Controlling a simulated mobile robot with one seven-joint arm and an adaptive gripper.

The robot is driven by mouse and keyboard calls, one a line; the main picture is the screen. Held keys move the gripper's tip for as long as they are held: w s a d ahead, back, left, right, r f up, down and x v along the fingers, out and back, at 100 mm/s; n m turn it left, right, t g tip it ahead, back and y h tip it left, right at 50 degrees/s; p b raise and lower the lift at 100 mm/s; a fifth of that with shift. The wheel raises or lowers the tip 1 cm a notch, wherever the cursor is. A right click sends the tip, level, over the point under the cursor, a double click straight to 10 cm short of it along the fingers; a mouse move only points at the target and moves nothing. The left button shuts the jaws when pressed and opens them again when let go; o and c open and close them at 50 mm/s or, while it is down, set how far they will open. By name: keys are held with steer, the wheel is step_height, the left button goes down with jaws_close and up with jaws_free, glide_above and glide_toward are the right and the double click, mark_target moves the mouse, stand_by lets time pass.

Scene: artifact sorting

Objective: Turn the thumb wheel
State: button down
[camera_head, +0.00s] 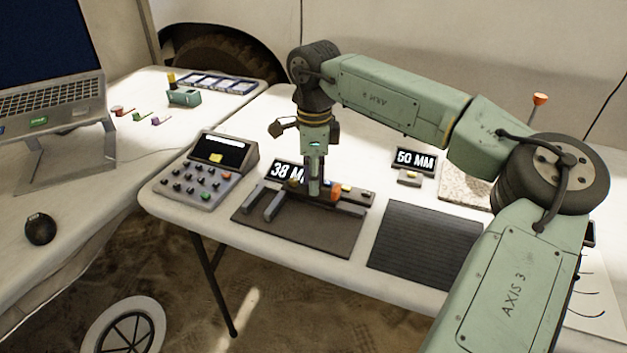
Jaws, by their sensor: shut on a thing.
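A dark measuring fixture (345,240) with raised bars lies on the white table. An orange piece (337,191), which looks like the thumb wheel, sits on its right part, with a small blue piece (326,184) beside it. My gripper (314,190) points straight down at the fixture, just left of the orange piece. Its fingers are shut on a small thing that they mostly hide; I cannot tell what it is. A display reading 38 MM (284,171) stands behind, partly covered by my gripper.
A keypad console (208,172) stands left of the fixture. A dark ribbed mat (424,245) lies to the right. A display reading 50 MM (414,160) stands behind the mat. A laptop (50,97) and small coloured pieces (137,116) are on the left table.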

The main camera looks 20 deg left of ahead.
steer(key=m, duration=0.4)
steer(key=d+m+b, duration=0.1)
steer(key=m, duration=0.2)
steer(key=shift+w+f, duration=0.1)
steer(key=shift+w, duration=0.05)
stand_by(1.1)
steer(key=c, duration=1.7)
jaws_free()
steer(key=shift+d, duration=0.1)
steer(key=shift+a, duration=0.25)
